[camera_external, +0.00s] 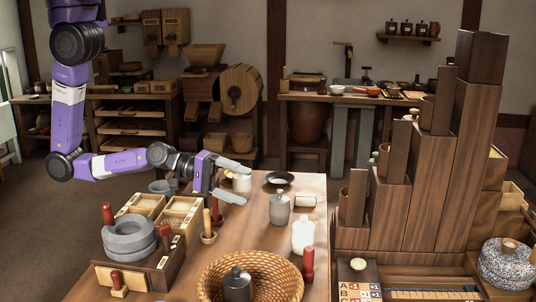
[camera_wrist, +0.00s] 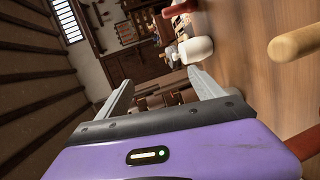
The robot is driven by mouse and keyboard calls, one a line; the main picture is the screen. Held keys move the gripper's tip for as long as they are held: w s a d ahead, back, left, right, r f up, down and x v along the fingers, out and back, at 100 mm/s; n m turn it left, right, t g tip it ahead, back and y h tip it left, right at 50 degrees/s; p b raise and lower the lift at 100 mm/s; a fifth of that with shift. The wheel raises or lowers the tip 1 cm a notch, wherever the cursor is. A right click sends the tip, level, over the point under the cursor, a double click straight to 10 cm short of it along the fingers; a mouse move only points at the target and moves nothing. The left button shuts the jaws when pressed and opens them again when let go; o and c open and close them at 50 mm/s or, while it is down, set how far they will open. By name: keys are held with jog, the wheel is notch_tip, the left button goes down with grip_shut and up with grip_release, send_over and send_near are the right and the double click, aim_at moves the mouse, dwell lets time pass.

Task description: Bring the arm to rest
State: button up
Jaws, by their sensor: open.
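My gripper (camera_external: 238,181) is over the wooden table (camera_external: 262,222) in the external view, its two grey fingers spread apart and pointing right. Nothing is between the fingers. In the wrist view my gripper (camera_wrist: 162,88) also shows open and empty, with the room tilted on its side behind it. My purple and white arm comes down at the left and reaches right to the gripper. The gripper is above a red-handled tool (camera_external: 217,212) and close to a white cup (camera_external: 242,182); I cannot tell the exact gap.
On the table are a grey stone quern (camera_external: 128,238), a wicker basket (camera_external: 290,283), a grey jar (camera_external: 279,209), a white bottle (camera_external: 303,236) and a black dish (camera_external: 280,179). Tall stepped wooden blocks (camera_external: 427,190) stand at the right.

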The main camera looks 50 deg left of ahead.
jog(key=s+a+r+m+t+y, duration=0.1)
jog(key=a+r+m+t+y, duration=0.2)
jog(key=a, duration=0.9)
jog(key=a+m+t+y, duration=0.3)
jog(key=a+t, duration=0.1)
jog(key=a, duration=0.8)
jog(key=s+a+y, duration=0.7)
jog(key=s+a, duration=0.5)
jog(key=shift+a+r+g, duration=0.2)
jog(key=shift+r+g, duration=0.1)
